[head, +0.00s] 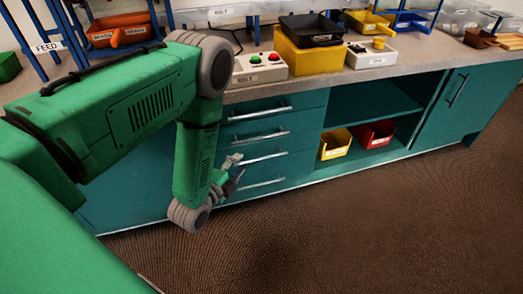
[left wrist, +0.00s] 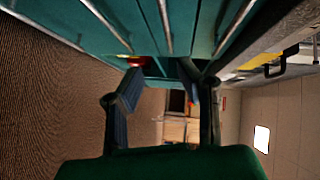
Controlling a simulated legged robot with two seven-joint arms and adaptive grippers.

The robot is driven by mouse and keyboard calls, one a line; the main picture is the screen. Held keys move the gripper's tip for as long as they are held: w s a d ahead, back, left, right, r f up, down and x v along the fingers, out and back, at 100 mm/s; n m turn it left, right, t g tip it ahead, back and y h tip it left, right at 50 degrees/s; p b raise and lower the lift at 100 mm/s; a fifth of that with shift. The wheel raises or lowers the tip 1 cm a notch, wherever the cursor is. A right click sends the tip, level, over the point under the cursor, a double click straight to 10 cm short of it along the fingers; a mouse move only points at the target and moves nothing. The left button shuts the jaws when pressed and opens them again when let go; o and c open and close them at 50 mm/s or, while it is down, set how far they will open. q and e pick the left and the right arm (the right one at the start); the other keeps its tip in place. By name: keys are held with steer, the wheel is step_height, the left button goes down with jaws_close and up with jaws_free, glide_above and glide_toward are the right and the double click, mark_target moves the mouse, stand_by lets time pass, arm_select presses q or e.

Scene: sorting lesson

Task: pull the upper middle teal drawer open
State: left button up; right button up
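A stack of teal drawers with silver bar handles is set in the bench front in the head view. The upper middle drawer (head: 290,126) is second from the top and looks shut; its bar handle (head: 260,136) is level. My left gripper (head: 236,170) is in front of the lower drawers, below that handle in the picture. In the left wrist view the left gripper (left wrist: 165,88) has its two fingers wide apart with nothing between them. Several handles, one of them a bar (left wrist: 165,25), run along the top of that view, beyond the fingertips. My right gripper is not in view.
A yellow bin (head: 335,144) and a red bin (head: 373,134) stand in the open shelf right of the drawers. The worktop above holds a button box (head: 262,67) and a yellow box (head: 308,55). The brown floor (head: 380,230) in front is clear.

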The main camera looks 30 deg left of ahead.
mark_target(262, 138)
arm_select(q)
steer(key=shift+w+a+f+b, duration=0.25)
steer(key=shift+w+b, duration=0.6)
steer(key=shift+w, duration=1.65)
steer(key=shift+w+a+f+b, duration=0.2)
steer(key=shift+w+b, duration=0.6)
steer(key=shift+w, duration=1.7)
steer(key=shift+w+a+f+b, duration=0.25)
steer(key=shift+w+b, duration=0.6)
steer(key=shift+w, duration=1.65)
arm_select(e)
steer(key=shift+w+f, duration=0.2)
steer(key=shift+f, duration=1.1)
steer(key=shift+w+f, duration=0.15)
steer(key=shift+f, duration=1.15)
arm_select(q)
steer(key=shift+d, duration=0.1)
steer(key=shift+f, duration=0.1)
jaws_close()
